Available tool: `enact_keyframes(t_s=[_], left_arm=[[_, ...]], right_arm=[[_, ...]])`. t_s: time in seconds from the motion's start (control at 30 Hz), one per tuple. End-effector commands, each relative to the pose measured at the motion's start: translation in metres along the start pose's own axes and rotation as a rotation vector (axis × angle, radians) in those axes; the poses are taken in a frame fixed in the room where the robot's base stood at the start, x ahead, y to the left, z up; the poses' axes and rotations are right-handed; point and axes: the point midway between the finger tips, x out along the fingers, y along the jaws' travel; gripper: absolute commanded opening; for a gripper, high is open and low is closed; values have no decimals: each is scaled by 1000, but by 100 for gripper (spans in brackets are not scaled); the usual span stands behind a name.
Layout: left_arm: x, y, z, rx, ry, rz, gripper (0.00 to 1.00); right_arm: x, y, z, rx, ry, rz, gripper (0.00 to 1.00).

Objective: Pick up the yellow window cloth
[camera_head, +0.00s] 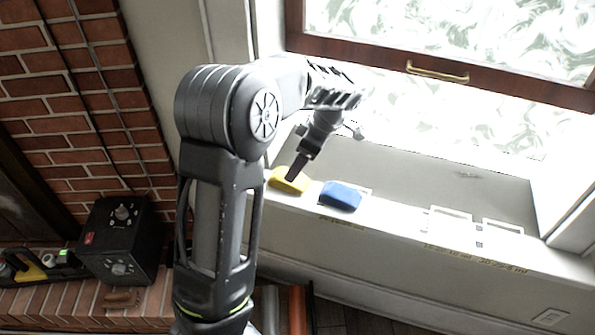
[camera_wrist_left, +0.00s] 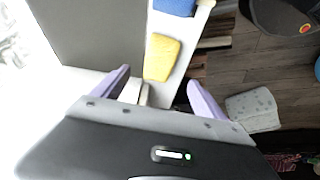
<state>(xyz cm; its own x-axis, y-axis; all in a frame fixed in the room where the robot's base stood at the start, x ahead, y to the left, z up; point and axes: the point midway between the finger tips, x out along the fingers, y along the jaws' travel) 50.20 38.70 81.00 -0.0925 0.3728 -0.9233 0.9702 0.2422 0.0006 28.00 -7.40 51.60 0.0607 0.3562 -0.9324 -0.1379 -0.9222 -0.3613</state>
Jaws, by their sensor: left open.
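The yellow window cloth (camera_head: 288,181) lies on the white window sill (camera_head: 400,222), left of a blue cloth (camera_head: 341,196). In the head view my left gripper (camera_head: 297,168) is over the yellow cloth and hides part of it. In the left wrist view the yellow cloth (camera_wrist_left: 162,57) lies ahead of the two spread purple fingers, in the gap between them. My left gripper (camera_wrist_left: 158,80) is open and empty. I cannot tell exactly how high it is above the cloth. My right gripper is in neither view.
A window with a dark wooden frame and brass handle (camera_head: 437,72) stands behind the sill. White outlined marks (camera_head: 450,218) lie on the sill to the right. A black box with knobs (camera_head: 122,240) stands on the brick ledge at left, by the brick wall.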

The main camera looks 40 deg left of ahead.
Motion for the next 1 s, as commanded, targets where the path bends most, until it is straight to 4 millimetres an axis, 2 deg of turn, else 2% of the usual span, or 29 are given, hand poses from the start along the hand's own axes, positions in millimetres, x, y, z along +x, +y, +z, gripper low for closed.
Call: enact_keyframes(t_s=[0.27, 0.5, 0.87, 1.0], left_arm=[[2, 0, 1, 2, -1, -1, 83], [24, 0, 1, 2, -1, -2, 83], [28, 0, 1, 3, -1, -1, 83], [43, 1, 2, 2, -1, -4, 83]], right_arm=[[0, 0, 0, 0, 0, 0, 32], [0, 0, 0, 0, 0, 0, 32], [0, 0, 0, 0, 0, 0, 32], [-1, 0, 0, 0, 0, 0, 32]])
